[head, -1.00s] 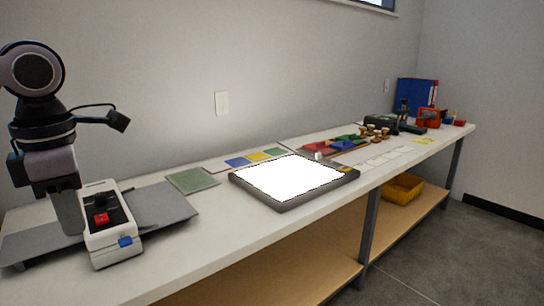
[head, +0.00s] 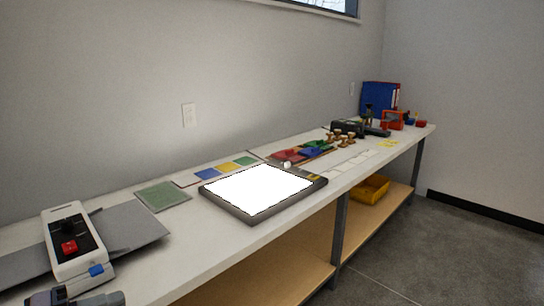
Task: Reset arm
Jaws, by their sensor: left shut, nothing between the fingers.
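My left gripper (head: 92,298) shows only in part at the bottom left edge of the head view. It is shut and empty, low in front of the white device with a red switch (head: 70,248). Most of my left arm is below the picture. My right gripper is not in view.
A long white bench (head: 190,243) runs along the wall. On it are a grey plate (head: 130,226), a green mat (head: 162,196), a lit panel (head: 258,188), colour cards (head: 206,174) and small items farther right. A yellow bin (head: 370,190) sits on the lower shelf.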

